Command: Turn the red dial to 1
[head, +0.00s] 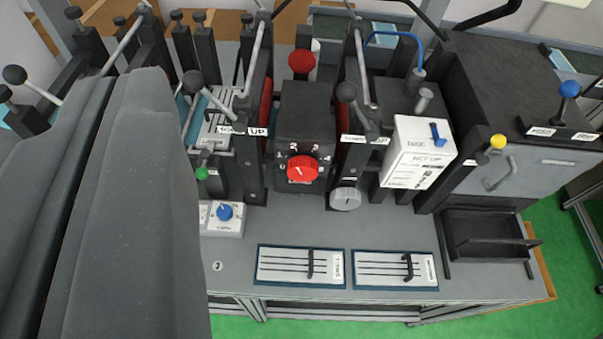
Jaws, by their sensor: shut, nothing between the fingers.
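The red dial (302,169) sits on the front face of a black box (305,112) near the middle of the head view. Nothing touches the dial. My gripper does not show in this view. A large grey link of my own arm fills the left side and hides what lies behind it.
A red ball knob (302,61) stands behind the black box. Slider panels (300,266) lie in front. The grey bench between is clear.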

